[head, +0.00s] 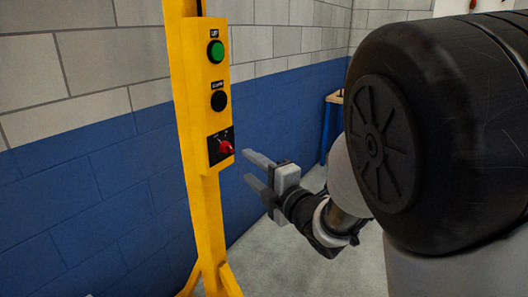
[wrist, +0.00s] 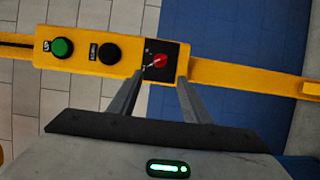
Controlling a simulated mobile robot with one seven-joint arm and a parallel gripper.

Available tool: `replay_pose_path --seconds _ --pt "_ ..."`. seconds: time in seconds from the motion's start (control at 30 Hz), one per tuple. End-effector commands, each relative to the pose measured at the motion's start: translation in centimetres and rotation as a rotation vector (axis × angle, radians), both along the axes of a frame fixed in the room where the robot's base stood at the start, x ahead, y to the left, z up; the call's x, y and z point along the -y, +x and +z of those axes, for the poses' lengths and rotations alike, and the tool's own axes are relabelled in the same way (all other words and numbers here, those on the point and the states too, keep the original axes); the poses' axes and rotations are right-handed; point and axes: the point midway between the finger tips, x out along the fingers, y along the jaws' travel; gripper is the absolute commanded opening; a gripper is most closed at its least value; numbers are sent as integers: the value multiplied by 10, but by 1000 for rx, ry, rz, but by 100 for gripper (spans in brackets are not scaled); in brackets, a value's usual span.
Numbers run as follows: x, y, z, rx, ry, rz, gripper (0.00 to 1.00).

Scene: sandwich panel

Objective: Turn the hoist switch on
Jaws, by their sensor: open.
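The hoist switch is a red rotary knob (head: 226,148) on a black square plate (head: 214,151), low on a yellow control post (head: 205,225). In the wrist view the red knob (wrist: 159,61) lies ahead, between the lines of my two fingers. My gripper (head: 252,168) is open and empty, just to the right of the post and slightly below the knob in the head view. In the wrist view my gripper (wrist: 158,80) has one finger on each side of the knob's plate. I cannot tell the exact gap to the knob; no contact shows.
A blue and grey block wall (head: 90,190) stands behind. A wooden-topped table (head: 334,98) is at the back. The grey floor (head: 300,265) around the post's foot looks clear.

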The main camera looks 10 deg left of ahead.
Motion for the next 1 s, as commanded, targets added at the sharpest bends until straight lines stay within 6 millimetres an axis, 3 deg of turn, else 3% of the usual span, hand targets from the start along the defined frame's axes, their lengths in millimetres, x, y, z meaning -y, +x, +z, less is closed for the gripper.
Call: replay_pose_path --seconds 0.3,0.5,1.0 --pt "-50 50 -1 1 -2 0 44" --pt "-73 73 -1 -1 -1 -1 44" --pt "-84 84 0 -3 1 -2 42"
